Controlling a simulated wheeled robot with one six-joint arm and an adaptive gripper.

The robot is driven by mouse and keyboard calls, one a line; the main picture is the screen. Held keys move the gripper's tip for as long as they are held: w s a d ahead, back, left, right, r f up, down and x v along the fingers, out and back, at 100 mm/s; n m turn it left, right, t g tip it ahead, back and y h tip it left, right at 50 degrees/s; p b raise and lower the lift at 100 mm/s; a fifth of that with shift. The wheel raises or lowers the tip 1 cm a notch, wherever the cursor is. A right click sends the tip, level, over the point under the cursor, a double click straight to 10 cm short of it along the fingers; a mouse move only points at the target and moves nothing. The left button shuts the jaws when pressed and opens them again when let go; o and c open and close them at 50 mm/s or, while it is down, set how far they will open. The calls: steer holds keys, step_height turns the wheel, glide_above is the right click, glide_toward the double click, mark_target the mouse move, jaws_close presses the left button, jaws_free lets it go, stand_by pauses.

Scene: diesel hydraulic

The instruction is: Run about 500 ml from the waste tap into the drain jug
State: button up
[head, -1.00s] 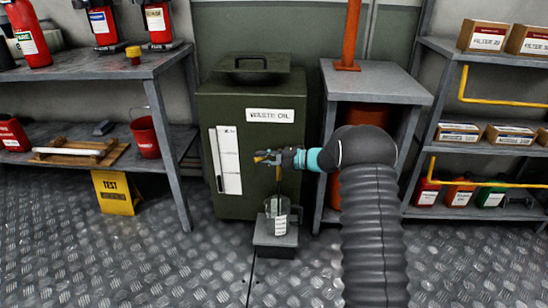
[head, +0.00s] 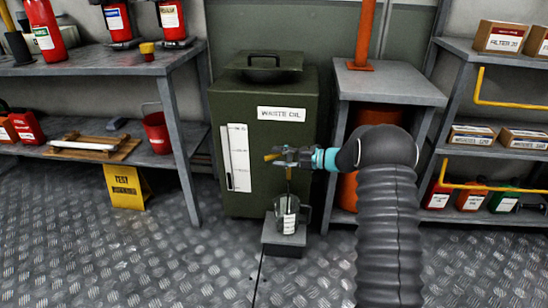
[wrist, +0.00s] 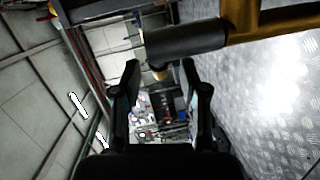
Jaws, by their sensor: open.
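The green waste oil tank (head: 225,105) stands against the back wall in the head view, with a white level strip on its front. A brass-yellow tap part (head: 271,157) shows at its front; in the wrist view a brass piece (wrist: 240,22) carries a dark cylinder (wrist: 185,40). My gripper (head: 284,157) is at the tap; in the wrist view its fingers (wrist: 160,75) are open, near the dark cylinder, contact unclear. A thin dark vertical line drops below the tap toward the jug; I cannot tell if it is oil. The clear drain jug (head: 280,212) stands upright below, its level unreadable.
The jug stands on a small grey block (head: 284,239) on the metal floor. A shelf unit (head: 95,62) is at left, with a yellow sign (head: 124,187) below it. A grey stand (head: 392,84) and shelves (head: 470,151) are at right. The floor in front is open.

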steer(key=v, duration=0.9)
steer(key=shift+d, duration=0.35)
steer(key=shift+r, duration=0.15)
